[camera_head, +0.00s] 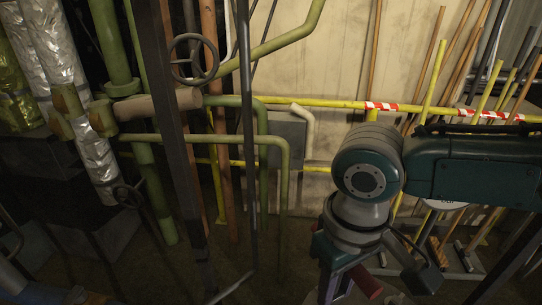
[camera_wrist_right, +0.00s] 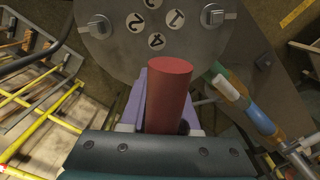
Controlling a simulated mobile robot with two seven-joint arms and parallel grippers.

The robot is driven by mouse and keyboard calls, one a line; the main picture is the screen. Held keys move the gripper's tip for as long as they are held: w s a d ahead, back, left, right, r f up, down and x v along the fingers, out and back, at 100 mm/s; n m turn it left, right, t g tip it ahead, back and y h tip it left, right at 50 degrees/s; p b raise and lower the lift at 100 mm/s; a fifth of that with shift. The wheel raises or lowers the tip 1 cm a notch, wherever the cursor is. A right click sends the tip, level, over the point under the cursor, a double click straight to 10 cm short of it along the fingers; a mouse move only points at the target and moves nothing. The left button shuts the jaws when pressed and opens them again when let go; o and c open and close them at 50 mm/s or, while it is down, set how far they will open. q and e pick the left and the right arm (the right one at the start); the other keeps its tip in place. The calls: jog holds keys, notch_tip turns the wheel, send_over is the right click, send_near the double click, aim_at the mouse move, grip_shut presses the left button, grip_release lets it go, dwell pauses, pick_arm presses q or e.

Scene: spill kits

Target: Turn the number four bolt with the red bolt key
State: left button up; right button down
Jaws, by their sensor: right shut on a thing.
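My right gripper (camera_wrist_right: 165,100) is shut on the red bolt key (camera_wrist_right: 169,88), a thick red cylinder between its pale purple fingers in the right wrist view. Behind the key is a round grey plate (camera_wrist_right: 115,60) with white number discs (camera_wrist_right: 156,41) near its middle. One bolt (camera_wrist_right: 99,26) shows at the plate's left and another (camera_wrist_right: 212,15) at its right. I cannot tell which bolt is number four, or whether the key touches one. In the head view, part of the red key (camera_head: 367,281) shows at the bottom beside my right gripper (camera_head: 338,284). My left gripper is out of view.
A multicoloured pipe (camera_wrist_right: 245,102) runs close to the right of the key in the right wrist view. Yellow rails (camera_wrist_right: 50,118) are at the left. In the head view, green pipes (camera_head: 262,150) and silver-wrapped pipes (camera_head: 80,100) fill the left; poles (camera_head: 430,80) lean at the right.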

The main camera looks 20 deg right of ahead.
jog(key=shift+r, duration=0.1)
jog(key=shift+m+p, duration=0.45)
jog(key=shift+m, duration=0.35)
jog(key=shift+m+p, duration=0.3)
jog(key=shift+p, duration=0.1)
jog(key=shift+a+m+p, duration=0.1)
jog(key=shift+m+p, duration=0.6)
jog(key=shift+m, duration=0.2)
dwell(0.4)
jog(key=shift+m, duration=0.4)
jog(key=shift+m+p, duration=0.4)
